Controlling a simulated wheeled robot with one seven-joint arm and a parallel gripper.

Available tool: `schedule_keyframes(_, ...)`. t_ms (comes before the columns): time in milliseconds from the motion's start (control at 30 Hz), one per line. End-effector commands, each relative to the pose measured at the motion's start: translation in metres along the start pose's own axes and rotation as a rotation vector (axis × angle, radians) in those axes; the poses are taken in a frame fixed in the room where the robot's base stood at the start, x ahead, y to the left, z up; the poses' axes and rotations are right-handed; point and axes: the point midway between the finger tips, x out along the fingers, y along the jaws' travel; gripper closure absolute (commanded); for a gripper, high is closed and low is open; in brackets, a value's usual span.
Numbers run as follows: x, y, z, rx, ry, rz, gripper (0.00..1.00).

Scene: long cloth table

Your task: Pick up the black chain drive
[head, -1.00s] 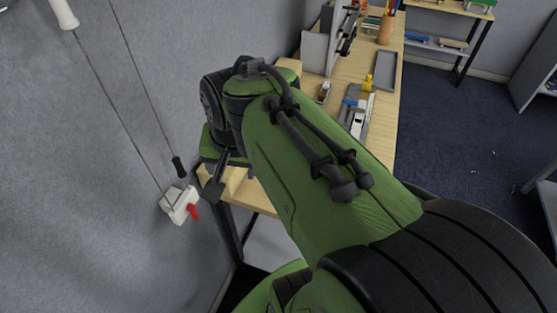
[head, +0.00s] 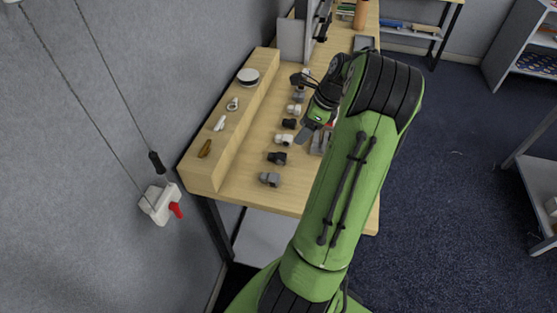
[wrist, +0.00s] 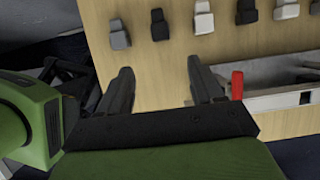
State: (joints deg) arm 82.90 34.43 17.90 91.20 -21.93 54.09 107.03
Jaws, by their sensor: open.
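Two small black parts lie in a row on the wooden table. The nearer black part (head: 277,157) also shows in the wrist view (wrist: 159,26). The farther black part (head: 289,123) shows there too (wrist: 246,12). I cannot tell which one is the chain drive. My gripper (wrist: 160,80) is open and empty, with its two dark fingers apart over bare wood. The row of parts lies beyond the fingertips in the wrist view. In the head view my arm reaches over the table's right side and partly hides the gripper.
A grey part (head: 270,179) and white parts (head: 284,139) share the row. A raised wooden ledge (head: 207,170) on the left holds a round tin (head: 248,76) and small items. A metal tray (wrist: 280,98) and red-handled object (wrist: 237,84) are close right of the fingers.

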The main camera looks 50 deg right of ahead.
Motion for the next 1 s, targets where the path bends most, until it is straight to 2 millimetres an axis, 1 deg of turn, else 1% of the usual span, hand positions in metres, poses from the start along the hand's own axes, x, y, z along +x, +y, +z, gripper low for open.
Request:
schedule_keyframes(33,0.018,0.002,0.000,-0.003,0.001,0.006,0.34)
schedule_keyframes(100,0.036,0.002,-0.001,-0.002,0.001,0.007,0.34)
schedule_keyframes(200,0.061,0.002,-0.001,-0.003,0.002,0.006,0.34)
schedule_keyframes(300,0.080,0.001,-0.001,-0.004,0.002,0.004,0.34)
schedule_keyframes(533,0.103,0.001,0.000,-0.004,0.003,0.004,0.34)
schedule_keyframes(700,0.136,0.001,-0.001,-0.004,0.003,0.005,0.34)
schedule_keyframes(733,0.140,0.001,0.000,-0.004,0.003,0.005,0.34)
schedule_keyframes(800,0.143,0.000,0.000,-0.005,0.003,0.002,0.34)
schedule_keyframes(933,0.141,0.000,0.000,-0.005,0.003,0.001,0.34)
schedule_keyframes(967,0.141,0.000,0.000,-0.005,0.003,0.001,0.36)
schedule_keyframes(1000,0.141,0.000,0.000,-0.005,0.003,0.001,0.42)
